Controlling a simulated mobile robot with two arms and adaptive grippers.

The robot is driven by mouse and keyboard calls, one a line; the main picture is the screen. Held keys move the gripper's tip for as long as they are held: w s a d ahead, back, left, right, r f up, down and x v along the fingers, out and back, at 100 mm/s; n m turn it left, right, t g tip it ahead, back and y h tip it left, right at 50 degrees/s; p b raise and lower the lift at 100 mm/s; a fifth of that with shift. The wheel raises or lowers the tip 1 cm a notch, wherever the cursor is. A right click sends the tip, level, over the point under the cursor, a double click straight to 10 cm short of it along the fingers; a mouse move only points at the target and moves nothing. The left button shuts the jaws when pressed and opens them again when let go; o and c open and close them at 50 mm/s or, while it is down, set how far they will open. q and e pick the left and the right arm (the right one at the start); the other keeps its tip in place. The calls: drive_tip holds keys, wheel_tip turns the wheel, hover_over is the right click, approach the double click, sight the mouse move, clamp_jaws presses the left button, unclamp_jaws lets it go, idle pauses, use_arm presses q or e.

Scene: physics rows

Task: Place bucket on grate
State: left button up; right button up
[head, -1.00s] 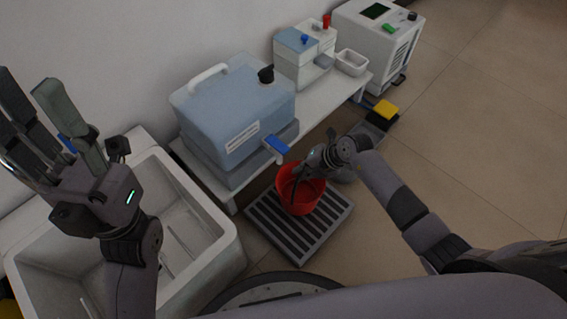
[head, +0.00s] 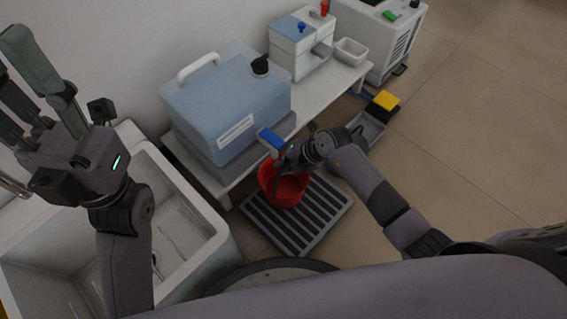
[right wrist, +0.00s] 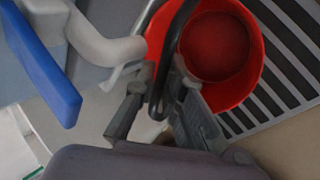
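The red bucket (head: 284,190) is at the back left part of the dark slatted grate (head: 322,222), below the blue tap of a carboy. Whether its base touches the grate is hard to tell. My right gripper (head: 281,166) is just above the bucket's rim. In the right wrist view, the bucket (right wrist: 215,48) opens towards the camera and its dark handle (right wrist: 172,38) runs down between the fingers of my right gripper (right wrist: 158,88), which look shut on it. The grate (right wrist: 285,70) shows beside the bucket. My left gripper (head: 8,58) is open and empty over the sink.
The blue carboy (head: 225,105) stands on a low white bench (head: 325,97), its blue tap (head: 271,139) close to my right gripper. A white sink (head: 205,245) is at left. A grey tray (head: 367,128) and yellow block (head: 386,101) lie behind. Open floor is at right.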

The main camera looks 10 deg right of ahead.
drive_tip(key=o, duration=0.4)
drive_tip(key=shift+c, duration=0.2)
